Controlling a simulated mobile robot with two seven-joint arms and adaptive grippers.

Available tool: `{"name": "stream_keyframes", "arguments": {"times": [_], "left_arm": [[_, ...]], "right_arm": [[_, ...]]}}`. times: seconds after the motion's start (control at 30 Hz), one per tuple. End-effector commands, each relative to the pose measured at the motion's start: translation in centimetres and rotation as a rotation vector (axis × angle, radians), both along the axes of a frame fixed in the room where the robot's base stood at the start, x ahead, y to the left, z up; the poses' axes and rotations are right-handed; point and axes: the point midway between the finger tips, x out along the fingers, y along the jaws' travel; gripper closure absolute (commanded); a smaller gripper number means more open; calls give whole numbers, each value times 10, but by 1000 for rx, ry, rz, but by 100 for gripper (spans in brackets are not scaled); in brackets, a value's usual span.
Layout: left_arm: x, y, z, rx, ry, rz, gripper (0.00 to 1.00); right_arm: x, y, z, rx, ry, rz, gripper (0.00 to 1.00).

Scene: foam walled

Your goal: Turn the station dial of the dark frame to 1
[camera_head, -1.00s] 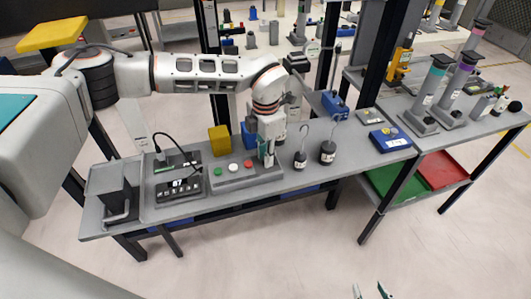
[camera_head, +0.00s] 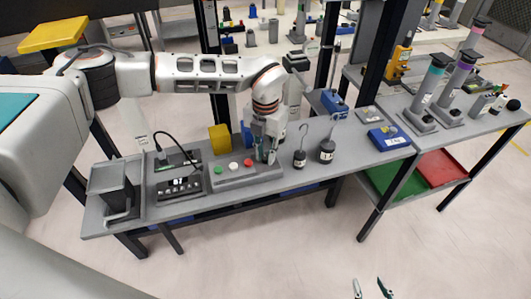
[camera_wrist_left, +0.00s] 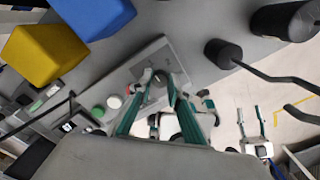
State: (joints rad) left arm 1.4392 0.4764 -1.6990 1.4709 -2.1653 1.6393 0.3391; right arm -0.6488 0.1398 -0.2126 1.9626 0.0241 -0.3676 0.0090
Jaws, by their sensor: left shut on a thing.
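The grey station box (camera_head: 232,176) lies on the bench with green, white and red buttons in a row. Its dial (camera_wrist_left: 159,82) is at the end past the red button, between the fingertips of my left gripper (camera_wrist_left: 160,80). In the head view my left gripper (camera_head: 266,158) comes down onto that end of the box and mostly hides the dial. My right gripper (camera_head: 370,288) is at the bottom edge of the head view, over the floor, fingers apart and empty.
A yellow block (camera_head: 219,138) and a partly hidden blue block (camera_head: 247,134) stand behind the box. Two dark hooked weights (camera_head: 299,159) (camera_head: 327,151) stand close to its right. A dark cabled device (camera_head: 180,182) is at its left. The floor in front is clear.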

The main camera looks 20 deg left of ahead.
Motion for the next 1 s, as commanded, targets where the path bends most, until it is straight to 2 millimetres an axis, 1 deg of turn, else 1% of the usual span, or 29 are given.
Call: {"name": "stream_keyframes", "arguments": {"times": [0.37,0.4,0.47,0.83,0.93,1.0], "left_arm": [[1,0,1,0,-2,8,100],[1,0,1,0,-2,7,80],[1,0,1,0,-2,7,66],[1,0,2,0,-1,6,66],[1,0,10,-1,-3,6,66],[1,0,20,-2,-4,6,66]], "right_arm": [[0,0,1,0,-1,0,60],[0,0,1,0,-1,0,60],[0,0,0,0,-1,0,60],[0,-1,-1,-3,3,0,60],[0,-1,-1,-2,2,-1,60],[0,-1,-1,-2,1,0,60]]}}
